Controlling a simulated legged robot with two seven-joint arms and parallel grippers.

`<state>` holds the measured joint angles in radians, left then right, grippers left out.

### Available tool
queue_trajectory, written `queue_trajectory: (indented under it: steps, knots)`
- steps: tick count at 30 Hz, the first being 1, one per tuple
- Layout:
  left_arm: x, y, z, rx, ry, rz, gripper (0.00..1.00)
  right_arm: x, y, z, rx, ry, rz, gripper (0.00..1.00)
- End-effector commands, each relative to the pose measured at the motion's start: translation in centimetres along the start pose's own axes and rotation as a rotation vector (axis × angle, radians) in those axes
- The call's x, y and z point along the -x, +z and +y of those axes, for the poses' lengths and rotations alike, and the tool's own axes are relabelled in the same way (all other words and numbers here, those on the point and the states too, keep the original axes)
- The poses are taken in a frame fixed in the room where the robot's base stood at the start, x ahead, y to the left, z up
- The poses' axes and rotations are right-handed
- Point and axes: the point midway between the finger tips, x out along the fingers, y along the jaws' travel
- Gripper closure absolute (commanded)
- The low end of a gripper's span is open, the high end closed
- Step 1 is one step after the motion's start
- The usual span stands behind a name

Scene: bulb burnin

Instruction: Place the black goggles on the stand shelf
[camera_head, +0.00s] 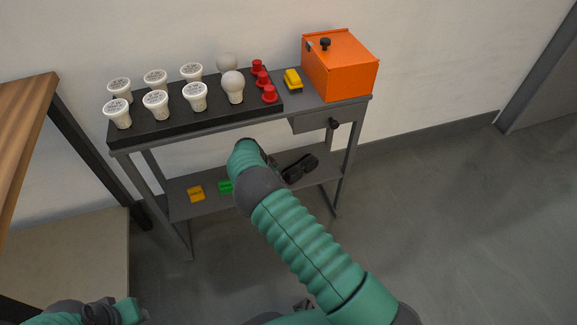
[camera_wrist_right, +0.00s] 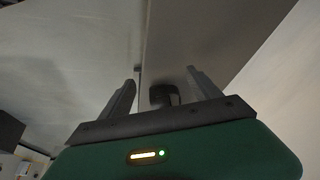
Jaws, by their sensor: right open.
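The black goggles (camera_head: 300,167) lie on the lower shelf (camera_head: 205,207) of the grey stand, right of my right arm in the head view. My right arm reaches to the stand and ends in front of the lower shelf; its gripper is hidden there. In the right wrist view my right gripper (camera_wrist_right: 161,76) is open, with nothing clasped. A dark rounded thing (camera_wrist_right: 164,95) shows between and beyond the fingers; I cannot tell what it is. Part of my left arm, perhaps with its gripper, shows at the bottom left of the head view; its jaws are unclear.
The stand top holds a black rack (camera_head: 190,123) with several bulbs, red buttons (camera_head: 269,94), a yellow object (camera_head: 292,80) and an orange box (camera_head: 340,65). A drawer (camera_head: 312,122) hangs below the box. Yellow (camera_head: 196,194) and green (camera_head: 225,187) blocks lie on the lower shelf. The floor at right is clear.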

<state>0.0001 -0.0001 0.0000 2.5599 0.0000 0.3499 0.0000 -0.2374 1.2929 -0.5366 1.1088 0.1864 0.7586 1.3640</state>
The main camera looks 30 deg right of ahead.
Motion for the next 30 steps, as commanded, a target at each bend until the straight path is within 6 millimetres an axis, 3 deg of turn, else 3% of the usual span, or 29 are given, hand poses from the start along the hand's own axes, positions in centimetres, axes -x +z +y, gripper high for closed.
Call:
queue_trajectory:
  steps: [4, 8, 11, 14, 18, 21, 25, 30]
  knots:
    - [0.6, -0.1, 0.0, 0.0, 0.0, 0.0, 0.64, 0.8, 1.3, 0.1, 0.003, 0.0, -0.002, 0.28]
    - [0.6, -0.1, 0.0, 0.0, 0.0, 0.0, 0.64, 3.1, 0.4, 1.5, 0.065, -0.012, -0.052, 0.28]
    - [0.6, -0.1, 0.0, 0.0, 0.0, -0.001, 0.64, 6.7, 0.0, 4.2, 0.201, -0.045, -0.125, 0.28]
    - [0.5, -0.1, 0.0, 0.0, 0.0, 0.0, 0.64, 11.6, 1.0, 8.2, 0.422, -0.123, -0.201, 0.28]
    - [0.5, -0.1, 0.0, 0.0, 0.0, 0.0, 0.64, 18.1, 4.0, 15.5, 0.821, -0.276, -0.233, 0.28]
    - [0.5, -0.1, 0.0, 0.0, 0.0, 0.0, 0.64, 21.0, 5.9, 20.5, 1.084, -0.365, -0.197, 0.28]
    - [0.5, -0.1, 0.0, 0.0, 0.0, 0.0, 0.64, 22.3, 7.2, 24.5, 1.295, -0.421, -0.143, 0.28]
    - [0.5, -0.1, 0.0, 0.0, 0.0, 0.0, 0.64, 22.5, 7.6, 25.6, 1.355, -0.431, -0.127, 0.28]
